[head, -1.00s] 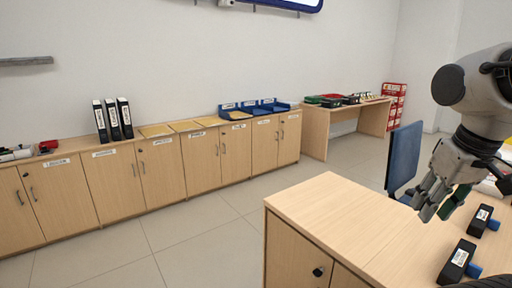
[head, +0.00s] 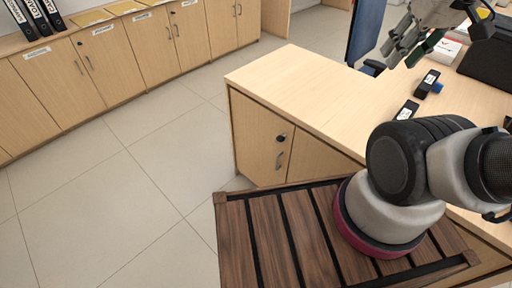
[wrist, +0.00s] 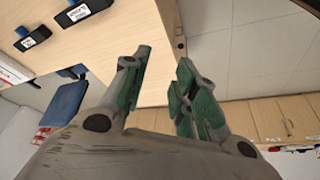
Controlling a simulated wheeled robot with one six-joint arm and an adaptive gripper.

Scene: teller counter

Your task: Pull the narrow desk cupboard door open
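The narrow desk cupboard door (head: 257,137) is on the near end of the wooden desk, in the middle of the head view. It looks shut. My gripper (head: 406,52) is above the desk at the upper right, well away from the door. In the wrist view my gripper (wrist: 158,88) has its green-padded fingers apart, with nothing between them. The door's handle cannot be made out in the wrist view.
The desk top (head: 300,88) holds black stampers (head: 426,83) and a dark device on the right. A blue chair (head: 366,32) stands behind the desk. A row of cupboards (head: 120,70) lines the wall. The floor left of the desk is clear.

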